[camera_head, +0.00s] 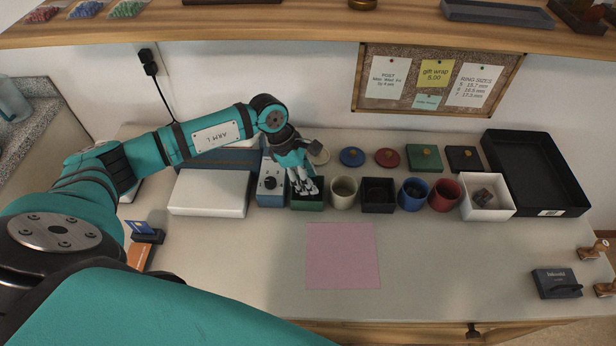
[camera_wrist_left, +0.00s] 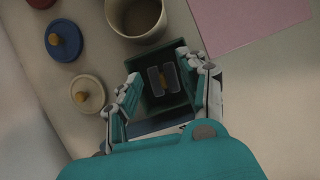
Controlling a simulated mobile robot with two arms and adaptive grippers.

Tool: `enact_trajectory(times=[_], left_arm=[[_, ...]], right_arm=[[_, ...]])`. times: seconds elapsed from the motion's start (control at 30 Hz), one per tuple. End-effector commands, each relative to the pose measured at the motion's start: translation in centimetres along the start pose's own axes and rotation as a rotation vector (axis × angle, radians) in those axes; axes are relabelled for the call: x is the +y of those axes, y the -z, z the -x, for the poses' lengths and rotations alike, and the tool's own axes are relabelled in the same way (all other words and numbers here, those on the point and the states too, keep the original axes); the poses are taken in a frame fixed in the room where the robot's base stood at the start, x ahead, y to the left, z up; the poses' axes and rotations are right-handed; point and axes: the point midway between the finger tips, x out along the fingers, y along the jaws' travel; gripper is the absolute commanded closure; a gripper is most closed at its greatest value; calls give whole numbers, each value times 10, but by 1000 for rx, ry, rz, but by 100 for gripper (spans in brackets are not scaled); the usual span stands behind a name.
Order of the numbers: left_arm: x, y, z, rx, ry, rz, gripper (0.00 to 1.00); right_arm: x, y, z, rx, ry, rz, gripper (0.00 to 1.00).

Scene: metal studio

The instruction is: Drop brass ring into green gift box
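The green gift box (camera_head: 307,200) stands without its lid in the row of containers, and its dark inside shows in the left wrist view (camera_wrist_left: 184,99). My left gripper (camera_head: 306,187) points down right over this box. In the left wrist view two grey fingertip pads (camera_wrist_left: 163,79) are close together over the box's opening. A small brass-coloured piece shows between them, which looks like the brass ring (camera_wrist_left: 165,76). The ring is hidden by the fingers in the head view. My right gripper is in neither view.
A cream cup (camera_head: 343,193), black box (camera_head: 378,196), blue cup (camera_head: 414,194) and red cup (camera_head: 445,195) stand to the right. A white box (camera_head: 487,206) holds small items. Several lids lie behind, among them the green lid (camera_head: 424,158). A pink sheet (camera_head: 342,256) lies in front.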

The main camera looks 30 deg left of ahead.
Motion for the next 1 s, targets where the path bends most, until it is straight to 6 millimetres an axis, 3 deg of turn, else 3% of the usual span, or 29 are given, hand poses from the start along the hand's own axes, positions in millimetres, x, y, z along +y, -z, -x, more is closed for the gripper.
enact_trajectory(times=[0.13, 0.47, 1.0], left_arm=[[0, 0, 0, 0, 0, 0, 39], [1, 0, 6, 0, -2, 0, 39], [1, 0, 104, 0, -4, 0, 39]], right_arm=[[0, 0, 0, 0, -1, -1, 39], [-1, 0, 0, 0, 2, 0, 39], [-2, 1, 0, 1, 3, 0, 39]])
